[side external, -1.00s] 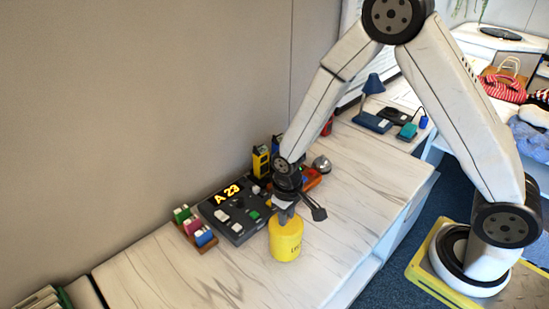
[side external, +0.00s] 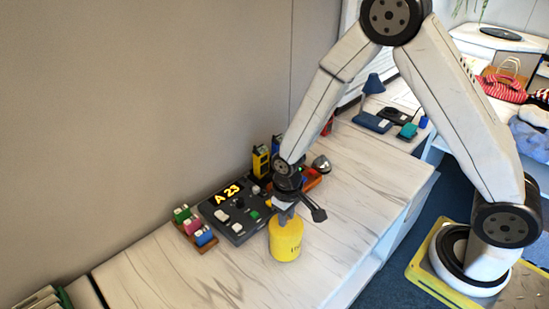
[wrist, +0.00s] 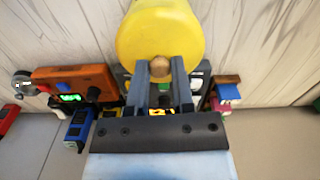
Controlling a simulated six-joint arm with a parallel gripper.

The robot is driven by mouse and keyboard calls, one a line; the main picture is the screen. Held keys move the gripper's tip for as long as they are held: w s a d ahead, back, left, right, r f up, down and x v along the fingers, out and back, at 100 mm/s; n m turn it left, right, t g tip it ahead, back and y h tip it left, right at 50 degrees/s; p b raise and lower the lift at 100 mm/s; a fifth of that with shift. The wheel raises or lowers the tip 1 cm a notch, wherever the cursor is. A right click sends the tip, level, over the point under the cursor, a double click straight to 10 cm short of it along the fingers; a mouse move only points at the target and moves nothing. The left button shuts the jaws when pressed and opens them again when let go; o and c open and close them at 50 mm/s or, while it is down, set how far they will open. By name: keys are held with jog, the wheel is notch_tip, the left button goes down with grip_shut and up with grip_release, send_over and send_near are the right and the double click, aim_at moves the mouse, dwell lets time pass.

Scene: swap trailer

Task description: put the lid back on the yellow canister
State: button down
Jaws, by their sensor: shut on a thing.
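My gripper is shut on this knob. The lid lies over or on the canister's top; its rim is too small and too covered to tell whether it sits flush.
A dark panel with a lit display (side external: 232,209) lies just left of the canister. Coloured blocks in a wooden rack (side external: 197,229) stand farther left. An orange box (wrist: 72,80) and a yellow-and-black device (side external: 261,162) stand behind. The desk in front (side external: 330,240) is clear.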

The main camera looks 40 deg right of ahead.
grip_release()
dwell(0.5)
jog(key=shift+r, duration=0.15)
jog(key=shift+r, duration=3.35)
grip_shut()
jog(key=shift+f, duration=2.9)
